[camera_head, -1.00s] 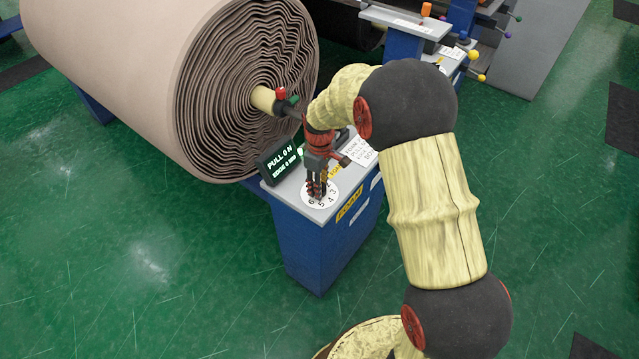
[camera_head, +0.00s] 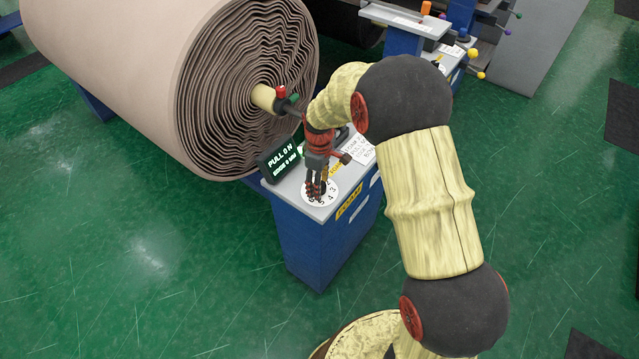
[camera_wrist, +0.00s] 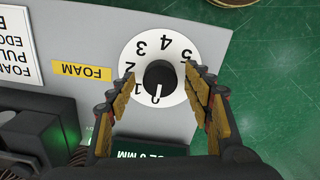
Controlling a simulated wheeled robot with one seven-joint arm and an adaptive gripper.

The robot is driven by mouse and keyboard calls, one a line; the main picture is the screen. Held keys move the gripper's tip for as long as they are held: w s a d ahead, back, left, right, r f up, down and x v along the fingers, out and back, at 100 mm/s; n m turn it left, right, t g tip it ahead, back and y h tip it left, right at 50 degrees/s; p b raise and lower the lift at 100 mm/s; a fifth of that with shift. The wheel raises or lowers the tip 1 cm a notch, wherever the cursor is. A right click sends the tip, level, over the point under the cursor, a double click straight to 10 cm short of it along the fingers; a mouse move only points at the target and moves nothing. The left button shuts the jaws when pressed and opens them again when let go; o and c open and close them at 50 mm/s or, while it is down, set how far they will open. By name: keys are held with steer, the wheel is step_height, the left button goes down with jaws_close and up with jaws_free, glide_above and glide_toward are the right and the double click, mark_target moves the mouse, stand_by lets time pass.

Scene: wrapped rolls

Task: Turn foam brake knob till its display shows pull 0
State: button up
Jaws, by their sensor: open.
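The foam brake knob (camera_wrist: 160,77) is black and sits on a white dial (camera_wrist: 146,54) numbered from 0 upward. In the wrist view its white pointer mark is at the 0 end of the scale. The display (camera_head: 283,160) beside the dial reads "PULL 0 N" in light letters, with a smaller, blurred line below. My gripper (camera_head: 315,192) points down over the dial in the head view. In the wrist view my gripper (camera_wrist: 159,80) is open, with one finger on each side of the knob and visible gaps to it. In the head view the gripper hides the knob.
The dial is on a grey-topped blue cabinet (camera_head: 322,245) with a yellow "FOAM" label (camera_wrist: 82,71) and a printed white card (camera_head: 356,151). A large wrapped foam roll (camera_head: 245,90) stands close on the left. Green floor is clear in front.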

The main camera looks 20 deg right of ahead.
steer(key=shift+r, duration=0.1)
step_height(320, 180, up, 12)
stand_by(0.5)
stand_by(0.5)
steer(key=s+r+m+t, duration=0.2)
steer(key=s+r, duration=0.3)
steer(key=s, duration=0.4)
steer(key=s+r+m+t, duration=0.1)
steer(key=s+r+m, duration=0.3)
steer(key=s, duration=0.6)
steer(key=s+r+m+t, duration=0.2)
steer(key=s+r+m, duration=0.1)
steer(key=s+r, duration=0.4)
steer(key=shift+s+r+m+t, duration=0.25)
steer(key=shift+s+m+t, duration=0.05)
steer(key=shift+s, duration=1.45)
